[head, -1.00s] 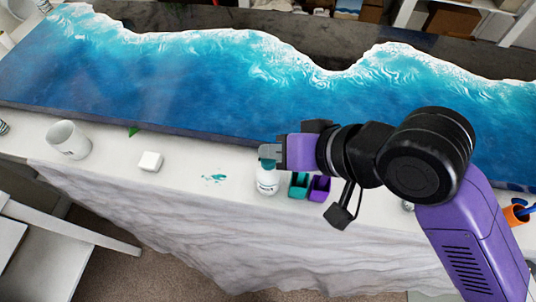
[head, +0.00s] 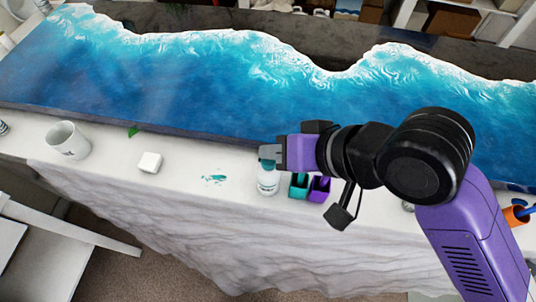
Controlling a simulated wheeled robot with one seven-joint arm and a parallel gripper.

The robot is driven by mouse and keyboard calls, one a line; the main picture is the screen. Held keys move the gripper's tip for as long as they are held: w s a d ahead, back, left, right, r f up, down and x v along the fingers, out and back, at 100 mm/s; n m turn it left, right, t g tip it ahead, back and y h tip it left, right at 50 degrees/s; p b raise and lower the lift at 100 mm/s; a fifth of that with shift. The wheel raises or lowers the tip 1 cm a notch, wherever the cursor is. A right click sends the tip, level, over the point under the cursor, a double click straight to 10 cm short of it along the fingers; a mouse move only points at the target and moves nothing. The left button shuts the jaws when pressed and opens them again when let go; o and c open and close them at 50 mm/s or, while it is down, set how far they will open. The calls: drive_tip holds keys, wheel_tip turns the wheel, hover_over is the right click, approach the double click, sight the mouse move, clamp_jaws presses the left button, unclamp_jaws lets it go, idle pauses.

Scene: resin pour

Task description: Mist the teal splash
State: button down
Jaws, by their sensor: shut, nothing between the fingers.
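The teal splash (head: 214,179) is a small smear with a few specks on the white cloth, left of the bottle. A white spray bottle (head: 267,183) with a teal top stands upright on the cloth. My gripper (head: 276,153) is at the bottle's top, with its fingers shut and nothing between them. The gripper partly hides the bottle's top, and I cannot tell whether they touch.
A white block (head: 150,162) and a white mug (head: 68,140) stand left of the splash. A teal cup (head: 299,186) and a purple cup (head: 319,189) stand right of the bottle. The blue resin slab (head: 200,95) lies behind. The cloth around the splash is clear.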

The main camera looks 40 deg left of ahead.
sight(273, 162)
drive_tip(key=shift+f, duration=0.1)
idle(0.6)
drive_tip(key=shift+f, duration=0.35)
drive_tip(key=shift+r+p, duration=0.3)
drive_tip(key=shift+r, duration=0.15)
drive_tip(key=shift+r, duration=0.1)
wheel_tip(273, 162, up, 6)
drive_tip(key=p, duration=0.5)
idle(0.4)
idle(0.6)
